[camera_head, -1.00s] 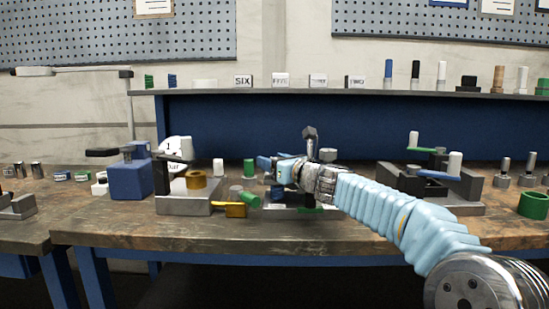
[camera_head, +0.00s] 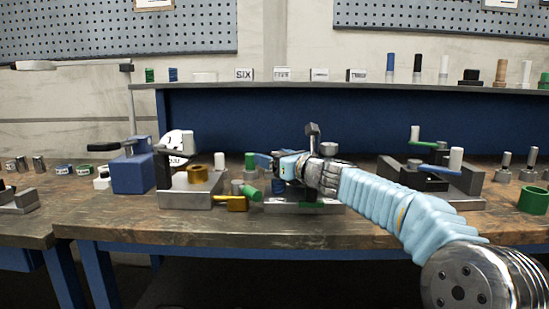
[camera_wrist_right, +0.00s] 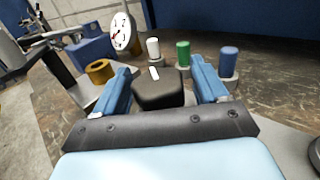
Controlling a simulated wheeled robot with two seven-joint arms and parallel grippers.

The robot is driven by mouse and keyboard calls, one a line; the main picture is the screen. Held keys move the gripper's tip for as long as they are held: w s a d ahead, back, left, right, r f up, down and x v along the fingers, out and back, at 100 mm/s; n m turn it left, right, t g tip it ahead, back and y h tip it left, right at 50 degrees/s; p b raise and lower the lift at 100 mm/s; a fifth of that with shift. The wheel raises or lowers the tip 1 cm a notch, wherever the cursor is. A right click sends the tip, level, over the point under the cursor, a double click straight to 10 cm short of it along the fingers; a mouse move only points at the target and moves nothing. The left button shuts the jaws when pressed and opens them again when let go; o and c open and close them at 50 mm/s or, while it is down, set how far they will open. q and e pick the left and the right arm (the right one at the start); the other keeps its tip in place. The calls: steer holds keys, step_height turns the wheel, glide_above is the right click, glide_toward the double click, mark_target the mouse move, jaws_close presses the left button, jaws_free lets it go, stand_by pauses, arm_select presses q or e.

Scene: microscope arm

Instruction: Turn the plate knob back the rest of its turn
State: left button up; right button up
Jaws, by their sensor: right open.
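The plate knob (camera_wrist_right: 157,95) is a dark, blocky knob with a white mark on top, in the middle of the right wrist view. My right gripper (camera_wrist_right: 162,84) is open, with one blue finger on each side of the knob. Gaps show between the knob and both fingers, so I see no grip on it. In the head view my right gripper (camera_head: 268,162) reaches leftward over the middle fixture (camera_head: 312,207), and hides the knob there. My left gripper is not in view.
A fixture with a brass ring (camera_head: 197,174) stands to the left, beside a blue block (camera_head: 131,174). White, green and blue pegs (camera_wrist_right: 228,62) stand beyond the knob. Another fixture with a green lever (camera_head: 424,144) stands to the right, near a green ring (camera_head: 533,200).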

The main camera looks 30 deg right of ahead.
steer(key=shift+r, duration=0.1)
step_height(320, 180, up, 4)
steer(key=p, duration=0.2)
steer(key=shift+f+p, duration=0.2)
steer(key=shift+p, duration=0.2)
steer(key=s+r, duration=0.1)
steer(key=a+r+p, duration=0.1)
steer(key=s+r, duration=0.1)
steer(key=shift+s+a+r, duration=0.25)
steer(key=shift+s+a, duration=0.05)
steer(key=shift+s, duration=0.05)
steer(key=s+a+r, duration=0.5)
steer(key=s, duration=0.4)
steer(key=shift+s+a+r, duration=0.2)
steer(key=shift+a+r, duration=0.1)
steer(key=shift+r, duration=0.05)
